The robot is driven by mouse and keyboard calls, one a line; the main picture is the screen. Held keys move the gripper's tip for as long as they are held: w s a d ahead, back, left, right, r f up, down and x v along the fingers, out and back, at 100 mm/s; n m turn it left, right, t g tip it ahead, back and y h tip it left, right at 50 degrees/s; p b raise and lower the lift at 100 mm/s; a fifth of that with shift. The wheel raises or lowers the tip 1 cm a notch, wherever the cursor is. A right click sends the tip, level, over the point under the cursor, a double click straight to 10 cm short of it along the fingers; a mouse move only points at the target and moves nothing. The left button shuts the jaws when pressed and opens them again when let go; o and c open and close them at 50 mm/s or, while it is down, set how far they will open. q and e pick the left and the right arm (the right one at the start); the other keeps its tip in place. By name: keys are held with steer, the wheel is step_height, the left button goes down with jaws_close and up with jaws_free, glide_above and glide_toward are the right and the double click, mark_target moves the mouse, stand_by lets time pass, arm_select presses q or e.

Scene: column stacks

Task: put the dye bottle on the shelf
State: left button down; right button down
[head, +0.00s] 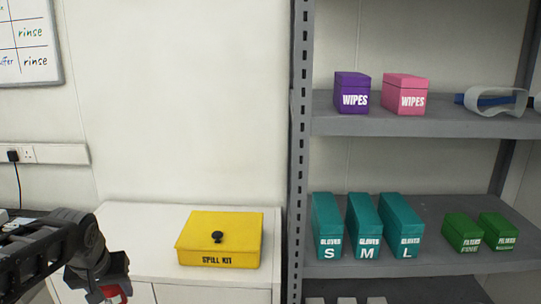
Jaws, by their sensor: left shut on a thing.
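My left gripper (112,284) is at the lower left, by the white cabinet's front left edge, and is cut off by the bottom of the view. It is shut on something. A patch of red shows at its fingers, seemingly the dye bottle (114,294), mostly hidden or out of view. The grey metal shelf (420,262) stands at the right, well away from the gripper. My right gripper is not in view.
A yellow spill kit (220,239) sits on the white cabinet (140,224). The upper shelf holds purple wipes (351,93), pink wipes (405,95) and goggles (495,101). Teal glove boxes (363,227) and green filter boxes (462,232) stand below. A shelf upright (300,150) borders the left.

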arm_select(q)
steer(key=w+d+f+m, duration=0.1)
steer(key=d+f+m, duration=0.1)
steer(key=d+f, duration=0.4)
steer(key=w+d+f+m+h, duration=0.1)
steer(key=d+f+m, duration=0.1)
steer(key=d+f, duration=0.5)
steer(key=d, duration=0.4)
steer(key=shift+d+f+h, duration=0.2)
steer(key=shift+d+h, duration=0.1)
steer(key=shift+d, duration=0.05)
steer(key=shift+a, duration=0.1)
